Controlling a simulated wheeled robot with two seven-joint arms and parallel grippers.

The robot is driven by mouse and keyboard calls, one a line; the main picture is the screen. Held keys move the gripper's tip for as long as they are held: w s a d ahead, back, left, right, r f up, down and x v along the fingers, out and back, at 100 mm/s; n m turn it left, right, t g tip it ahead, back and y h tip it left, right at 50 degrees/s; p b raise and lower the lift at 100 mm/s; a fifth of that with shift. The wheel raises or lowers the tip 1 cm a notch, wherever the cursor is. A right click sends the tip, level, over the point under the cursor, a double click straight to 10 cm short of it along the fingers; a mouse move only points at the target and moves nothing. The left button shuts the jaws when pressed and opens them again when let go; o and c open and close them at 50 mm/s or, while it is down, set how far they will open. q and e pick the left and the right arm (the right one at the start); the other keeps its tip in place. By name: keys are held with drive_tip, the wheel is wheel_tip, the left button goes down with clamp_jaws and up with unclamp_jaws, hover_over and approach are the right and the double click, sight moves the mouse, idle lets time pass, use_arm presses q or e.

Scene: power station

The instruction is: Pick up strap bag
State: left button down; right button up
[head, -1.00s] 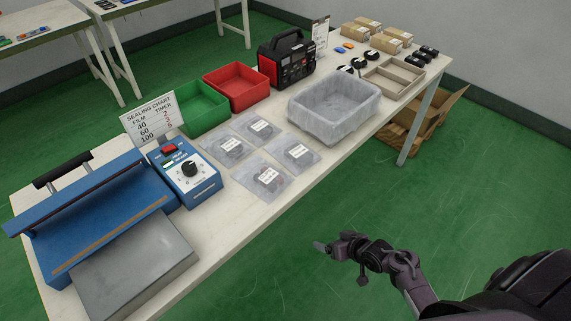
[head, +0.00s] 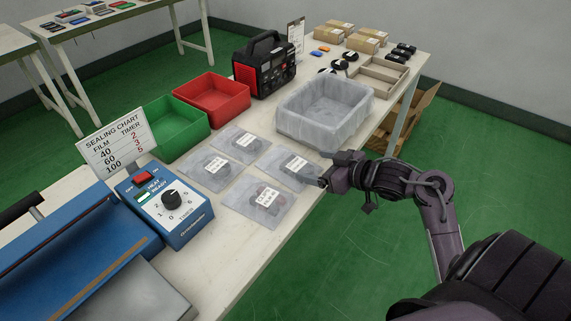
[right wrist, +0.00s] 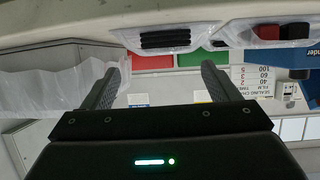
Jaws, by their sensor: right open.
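Several clear bags with white labels lie flat on the table; the labels are too small for me to tell for sure which is the strap bag. The right-hand bag (head: 297,168) is nearest my right gripper (head: 323,181), which is at the table's front edge beside it. The front bag (head: 258,201) lies just left of the gripper. In the right wrist view, which looks inverted, the open, empty fingers (right wrist: 162,75) point toward a bag with dark stacked bands (right wrist: 165,40). A bag with red and black contents (right wrist: 282,32) lies to its right. My left gripper is out of view.
A lined grey bin (head: 325,112) stands just behind my right gripper. Green (head: 172,130) and red (head: 212,97) trays and a power station (head: 265,68) line the back. A blue sealer (head: 165,208) is at left. Open floor lies right of the table.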

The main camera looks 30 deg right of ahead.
sight(298, 165)
drive_tip(key=x, duration=0.6)
drive_tip(key=shift+w+a+f, duration=0.1)
drive_tip(key=shift+a+f, duration=0.15)
drive_tip(key=shift+a, duration=0.2)
drive_tip(key=c, duration=1.1)
